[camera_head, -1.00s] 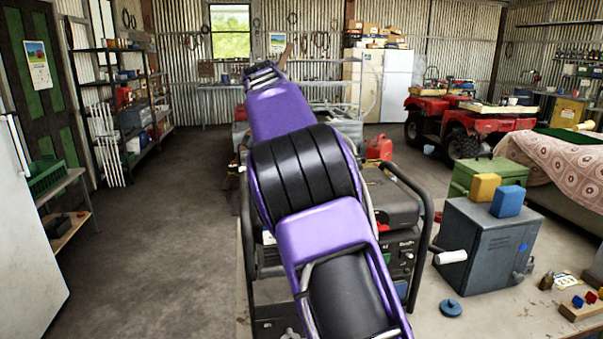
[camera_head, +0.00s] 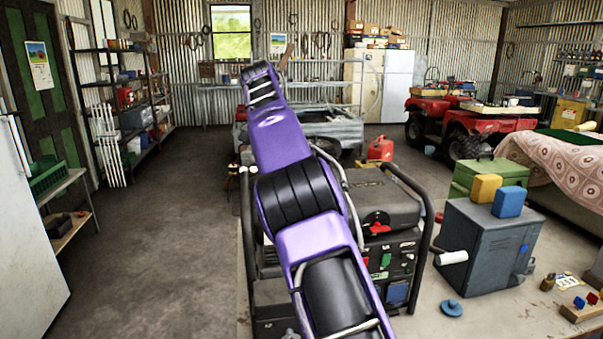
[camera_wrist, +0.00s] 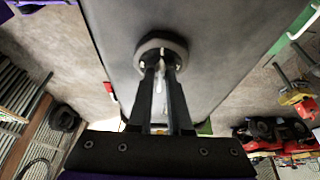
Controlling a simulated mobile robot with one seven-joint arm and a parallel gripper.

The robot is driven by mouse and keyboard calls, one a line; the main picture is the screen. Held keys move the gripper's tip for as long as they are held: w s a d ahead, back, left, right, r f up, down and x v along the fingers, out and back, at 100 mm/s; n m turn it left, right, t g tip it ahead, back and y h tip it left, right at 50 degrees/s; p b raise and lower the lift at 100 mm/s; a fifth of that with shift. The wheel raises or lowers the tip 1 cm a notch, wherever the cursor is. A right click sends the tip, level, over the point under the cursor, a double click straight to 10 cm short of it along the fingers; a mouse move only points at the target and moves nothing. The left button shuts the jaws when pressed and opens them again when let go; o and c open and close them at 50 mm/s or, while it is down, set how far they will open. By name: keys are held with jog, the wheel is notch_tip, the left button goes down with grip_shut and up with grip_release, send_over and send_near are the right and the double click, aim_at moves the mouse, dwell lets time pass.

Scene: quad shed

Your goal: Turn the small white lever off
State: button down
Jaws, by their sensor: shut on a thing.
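In the wrist view my gripper (camera_wrist: 160,78) has its two dark fingers nearly together on a small white lever (camera_wrist: 159,88). The lever is a narrow pale strip between the fingers, mostly covered by them. The fingertips reach a round grey collar (camera_wrist: 162,45) on a broad flat grey face (camera_wrist: 200,25). The lever's exact angle cannot be told. In the head view my purple arm hides my gripper and the lever.
A black-framed generator (camera_head: 400,262) stands close beside my arm. The floor at left (camera_head: 150,240) is clear.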

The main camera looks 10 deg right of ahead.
jog(key=c, duration=0.8)
grip_release()
jog(key=shift+c, duration=0.2)
